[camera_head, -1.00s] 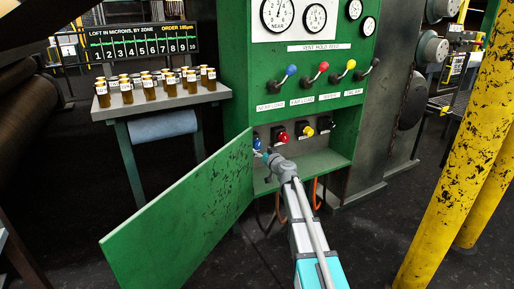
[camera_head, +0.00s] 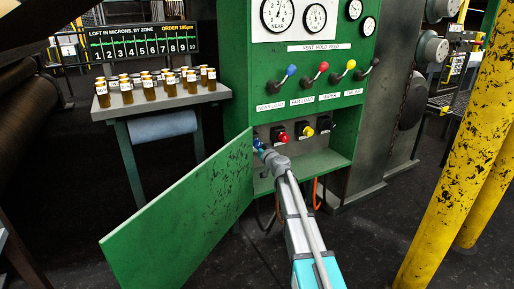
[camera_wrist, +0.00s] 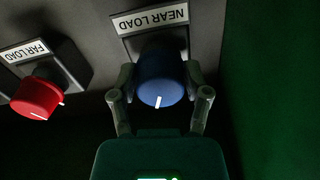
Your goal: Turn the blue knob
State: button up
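The blue knob (camera_wrist: 161,78) sits under an upside-down NEAR LOAD label in the wrist view, with its white mark pointing down in the picture. My gripper (camera_wrist: 160,92) is open around it, one finger on each side. Narrow gaps seem to show between the fingers and the knob; I cannot tell whether the tips touch it.
A red knob (camera_wrist: 38,97) labelled FAR LOAD is beside the blue one. Yellow (camera_head: 307,131) and black knobs are farther right. The open green door (camera_head: 185,215) stands close left of my arm. Coloured levers (camera_head: 291,70) are above. Yellow posts (camera_head: 460,150) stand at right.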

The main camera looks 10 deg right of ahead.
jog(key=c, duration=0.5)
jog(key=shift+m, duration=2.3)
jog(key=o, duration=1.2)
jog(key=shift+c, duration=0.2)
jog(key=shift+s, duration=0.15)
jog(key=v, duration=1.1)
jog(key=shift+s, duration=0.35)
jog(key=shift+d, duration=0.1)
